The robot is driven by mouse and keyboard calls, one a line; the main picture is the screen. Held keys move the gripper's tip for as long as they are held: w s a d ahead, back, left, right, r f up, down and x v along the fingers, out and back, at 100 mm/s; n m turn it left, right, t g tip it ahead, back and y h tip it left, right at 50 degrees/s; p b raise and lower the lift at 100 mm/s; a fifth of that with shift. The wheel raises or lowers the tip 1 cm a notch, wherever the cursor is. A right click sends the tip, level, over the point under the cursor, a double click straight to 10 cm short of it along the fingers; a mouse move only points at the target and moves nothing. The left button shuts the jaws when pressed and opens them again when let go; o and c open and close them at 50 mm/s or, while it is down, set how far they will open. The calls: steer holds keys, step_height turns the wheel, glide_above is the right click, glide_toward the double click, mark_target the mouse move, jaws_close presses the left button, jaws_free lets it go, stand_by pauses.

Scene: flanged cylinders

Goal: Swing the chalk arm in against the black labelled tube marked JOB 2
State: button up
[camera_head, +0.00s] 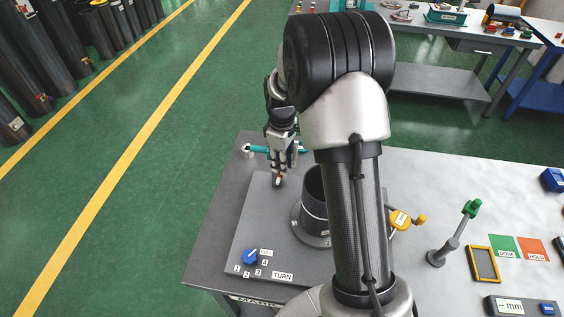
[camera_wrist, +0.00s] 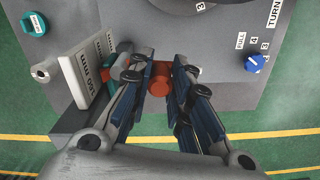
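The black tube (camera_head: 313,190) stands upright in a round grey flange (camera_head: 300,232) on the grey plate. My arm hides its right side, and I cannot read a JOB 2 mark. My gripper (camera_head: 279,180) points down at the plate's far left, left of the tube and apart from it. In the wrist view, my gripper's fingers (camera_wrist: 160,82) flank a red knob (camera_wrist: 159,78); whether they press on it is unclear. I cannot tell for sure which part is the chalk arm. The flange edge (camera_wrist: 180,6) shows at the top of the wrist view.
A teal-handled part (camera_head: 260,149) lies at the bench's far left corner. A blue knob (camera_head: 250,257) with number labels sits at the plate's front. A yellow-tagged part (camera_head: 401,220) and a green-topped post (camera_head: 455,230) stand to the right.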

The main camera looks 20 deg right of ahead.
jaws_close()
stand_by(0.4)
steer(key=shift+s+d+n+p, duration=0.15)
steer(key=shift+d+n, duration=0.6)
steer(key=shift+n, duration=1.25)
steer(key=shift+s+d+n+p, duration=0.15)
steer(key=shift+d+n, duration=0.55)
steer(key=shift+n, duration=1.3)
steer(key=shift+d+n+p, duration=0.2)
steer(key=shift+d+n, duration=0.55)
steer(key=shift+n, duration=1.25)
steer(key=shift+o, duration=2.2)
jaws_free()
